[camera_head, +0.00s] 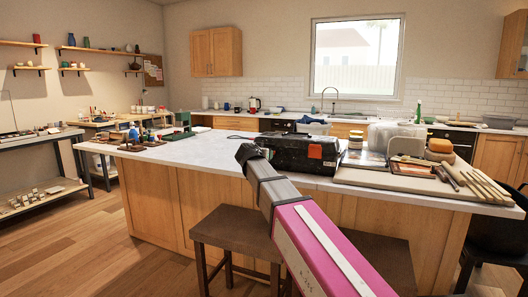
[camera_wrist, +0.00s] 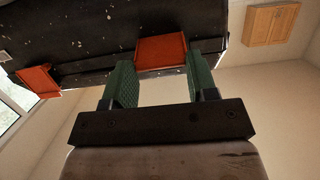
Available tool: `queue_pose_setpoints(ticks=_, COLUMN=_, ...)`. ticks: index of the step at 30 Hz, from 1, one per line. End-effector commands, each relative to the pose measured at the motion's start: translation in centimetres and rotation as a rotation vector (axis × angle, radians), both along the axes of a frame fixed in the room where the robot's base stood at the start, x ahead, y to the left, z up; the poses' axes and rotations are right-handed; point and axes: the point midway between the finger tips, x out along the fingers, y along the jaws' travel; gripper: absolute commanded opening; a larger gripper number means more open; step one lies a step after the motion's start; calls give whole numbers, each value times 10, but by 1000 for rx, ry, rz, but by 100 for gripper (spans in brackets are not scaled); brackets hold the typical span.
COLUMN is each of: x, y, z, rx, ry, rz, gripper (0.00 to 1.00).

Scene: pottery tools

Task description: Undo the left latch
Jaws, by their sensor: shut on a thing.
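A black speckled toolbox (camera_head: 288,152) stands on the island countertop. One orange latch (camera_head: 315,151) shows on the right part of its front. The left latch (camera_wrist: 160,50) is hidden behind my arm in the head view. In the wrist view, which looks turned over, it sits between the green fingers of my gripper (camera_wrist: 158,64), which is shut on its two sides. The right latch also shows at the left of the wrist view (camera_wrist: 38,82), clear of the fingers. I cannot tell how far the left latch is swung out. My gripper (camera_head: 248,153) is at the box's left front in the head view.
Stools (camera_head: 235,228) stand before the island. Right of the box are a board (camera_head: 400,180) with wooden tools and clear bins (camera_head: 397,137). The countertop (camera_head: 205,150) left of the box is mostly clear.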

Motion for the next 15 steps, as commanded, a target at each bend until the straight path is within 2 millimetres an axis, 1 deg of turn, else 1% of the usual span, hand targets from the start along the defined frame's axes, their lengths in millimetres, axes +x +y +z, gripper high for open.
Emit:
queue_pose_setpoints(ticks=1, x=-2, y=0, z=-5, rx=-12, ry=-30, rz=0, gripper=29)
queue_pose_setpoints(ticks=6, x=-1, y=0, z=-13, rx=-48, ry=-134, rz=0, gripper=29)
queue_pose_setpoints(ticks=15, x=1, y=-1, z=-20, rx=-89, ry=-261, rz=-2, gripper=29)
